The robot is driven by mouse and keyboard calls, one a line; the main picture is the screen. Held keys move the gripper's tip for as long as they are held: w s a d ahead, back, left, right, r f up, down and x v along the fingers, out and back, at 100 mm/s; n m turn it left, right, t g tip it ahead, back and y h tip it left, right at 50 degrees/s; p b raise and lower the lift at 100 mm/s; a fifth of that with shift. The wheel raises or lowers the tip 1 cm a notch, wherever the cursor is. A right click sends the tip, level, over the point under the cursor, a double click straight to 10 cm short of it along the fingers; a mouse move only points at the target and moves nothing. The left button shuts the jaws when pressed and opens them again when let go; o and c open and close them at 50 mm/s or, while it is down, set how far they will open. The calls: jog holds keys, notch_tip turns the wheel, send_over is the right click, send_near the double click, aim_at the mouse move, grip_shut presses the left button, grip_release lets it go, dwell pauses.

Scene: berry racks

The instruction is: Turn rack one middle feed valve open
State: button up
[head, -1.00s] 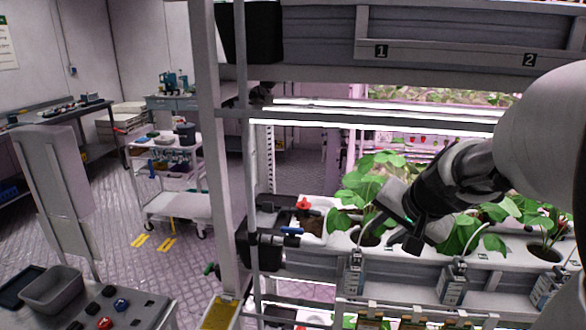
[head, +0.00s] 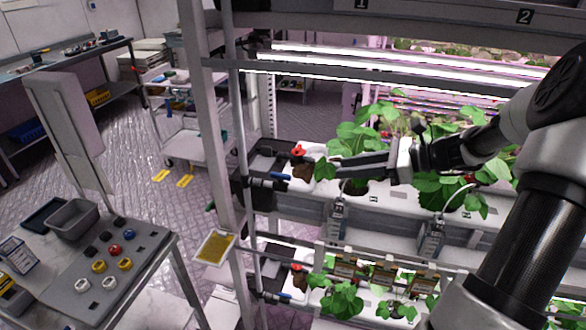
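At the left end of the middle shelf of the near rack are two valve handles. One is a red knob (head: 298,150); the other is a blue lever (head: 281,177), lying roughly level below and left of it. I cannot tell from the picture which is the feed valve. My gripper (head: 340,168) points left over the planting channel, right of both handles and apart from them. Its dark fingers are seen nearly edge-on among the leaves, so their opening is unclear. Nothing shows held in it.
Leafy plants (head: 352,140) crowd around my gripper. A grey rack post (head: 212,130) stands left of the valves. The lower shelf has a similar red knob (head: 298,268) and blue lever (head: 283,296). A bench (head: 150,262) with knobs and a white cart (head: 190,120) stand left.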

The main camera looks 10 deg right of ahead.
aim_at(283, 174)
jog(key=x, duration=1.7)
jog(key=shift+w+a+r, duration=0.1)
jog(key=shift+w+a, duration=0.05)
jog(key=shift+w, duration=0.05)
